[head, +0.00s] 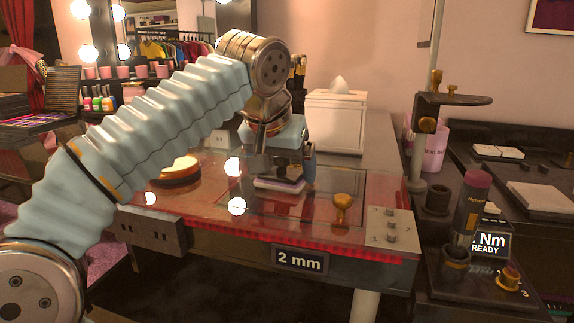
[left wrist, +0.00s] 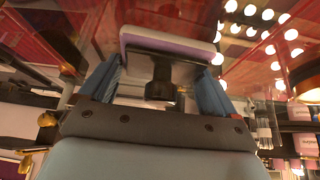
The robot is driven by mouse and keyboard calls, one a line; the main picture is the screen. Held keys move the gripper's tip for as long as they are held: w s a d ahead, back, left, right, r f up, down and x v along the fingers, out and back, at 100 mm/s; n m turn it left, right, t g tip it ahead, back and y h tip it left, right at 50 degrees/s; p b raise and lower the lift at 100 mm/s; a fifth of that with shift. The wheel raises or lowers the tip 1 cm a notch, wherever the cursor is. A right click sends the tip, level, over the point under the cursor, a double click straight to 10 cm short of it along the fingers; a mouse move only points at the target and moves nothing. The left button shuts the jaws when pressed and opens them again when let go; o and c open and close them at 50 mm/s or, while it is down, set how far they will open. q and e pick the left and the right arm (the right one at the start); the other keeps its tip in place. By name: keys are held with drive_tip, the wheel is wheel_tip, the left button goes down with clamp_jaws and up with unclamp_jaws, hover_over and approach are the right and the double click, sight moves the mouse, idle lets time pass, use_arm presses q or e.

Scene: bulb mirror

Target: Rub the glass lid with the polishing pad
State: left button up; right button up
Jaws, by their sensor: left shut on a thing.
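My left gripper (head: 282,160) points down over the glass lid (head: 290,218), a clear reddish sheet over the table top that mirrors round bulbs. It is shut on the polishing pad (head: 279,184), a flat block with a pale and lilac edge. In the left wrist view the pad (left wrist: 168,45) sits between the two blue fingers (left wrist: 158,82), which flank its dark handle (left wrist: 161,84). The pad lies flat at the lid's surface; I cannot tell whether it touches. My right gripper is not in view.
A brass knob (head: 342,208) stands on the lid right of the pad. A round amber-topped item (head: 176,172) lies to its left. A white tissue box (head: 335,120) stands behind. A dark stand with a torque tool (head: 471,205) is at right. The lid's front is clear.

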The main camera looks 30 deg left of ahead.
sight(277, 179)
use_arm(q)
drive_tip(key=shift+s+d+f+b, duration=0.1)
drive_tip(key=shift+s+d+b, duration=0.15)
drive_tip(key=shift+s, duration=0.65)
drive_tip(key=shift+s+d+f+b, duration=0.15)
drive_tip(key=shift+s+b, duration=0.1)
drive_tip(key=shift+s, duration=0.65)
drive_tip(key=shift+s+a+r, duration=0.1)
drive_tip(key=shift+a, duration=0.4)
drive_tip(key=shift+s+a+r, duration=0.1)
drive_tip(key=shift+a, duration=0.4)
drive_tip(key=shift+w+a+r+p, duration=0.1)
drive_tip(key=shift+w+a+p, duration=0.05)
drive_tip(key=shift+w+p, duration=0.35)
drive_tip(key=shift+w+a+p, duration=0.15)
drive_tip(key=shift+w+p, duration=0.15)
drive_tip(key=shift+w, duration=0.3)
drive_tip(key=shift+w+a+f+p, duration=0.15)
drive_tip(key=shift+w+p, duration=0.1)
drive_tip(key=shift+w, duration=0.4)
drive_tip(key=shift+w+a+p, duration=0.1)
drive_tip(key=shift+w+p, duration=0.15)
drive_tip(key=shift+w, duration=0.4)
drive_tip(key=shift+w+a+f+p, duration=0.15)
drive_tip(key=shift+w+p, duration=0.1)
drive_tip(key=shift+w, duration=0.4)
drive_tip(key=shift+w+a, duration=0.3)
drive_tip(key=shift+w, duration=0.75)
drive_tip(key=shift+w+a, duration=0.25)
drive_tip(key=shift+w, duration=0.8)
